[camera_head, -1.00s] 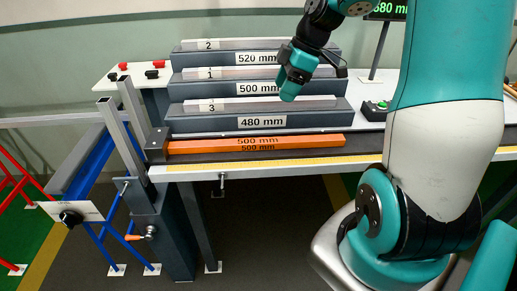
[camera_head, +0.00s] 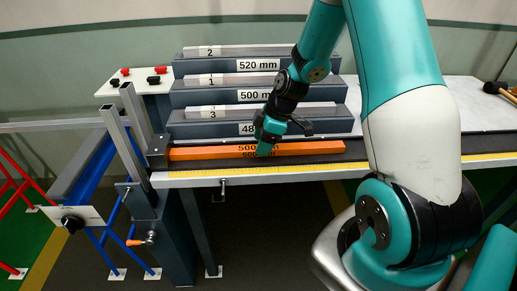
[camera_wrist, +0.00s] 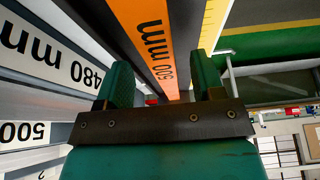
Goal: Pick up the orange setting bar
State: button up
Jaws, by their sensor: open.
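The orange setting bar (camera_head: 313,148), marked 500 mm, lies lengthwise on the dark strip along the bench's front. Its left end is against a dark block (camera_head: 157,151). My gripper (camera_head: 266,149) is at the middle of the bar and hides part of its label. In the wrist view, my gripper (camera_wrist: 163,82) is open, and the orange bar (camera_wrist: 150,38) runs between its two green fingers. I cannot tell whether the fingers touch the bar.
Behind the bar, grey stepped shelves labelled 520 mm (camera_head: 258,65), 500 mm (camera_head: 259,94) and 480 mm rise close to my gripper. A yellow scale (camera_head: 400,166) runs along the bench's front edge. A mallet (camera_head: 497,90) lies at the far right.

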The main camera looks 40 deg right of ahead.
jog(key=shift+x, duration=0.9)
grip_shut()
jog(key=shift+r, duration=0.15)
jog(key=shift+d, duration=0.1)
